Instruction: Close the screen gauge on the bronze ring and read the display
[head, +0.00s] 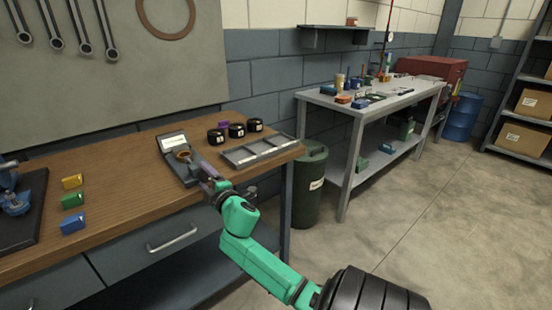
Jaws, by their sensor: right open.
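The screen gauge (172,141) is a dark grey device with a lit white display, on the wooden workbench near the wall. Its display text is too small to read. The bronze ring (183,155) sits on the gauge just below the display. My left gripper is not in view.
Several black jars (236,130) and a grey divided tray (262,149) stand right of the gauge. Yellow, green and blue blocks (74,200) lie to the left, beside a dark mat (32,226) holding a blue device (14,200). Bare wood lies between the blocks and gauge.

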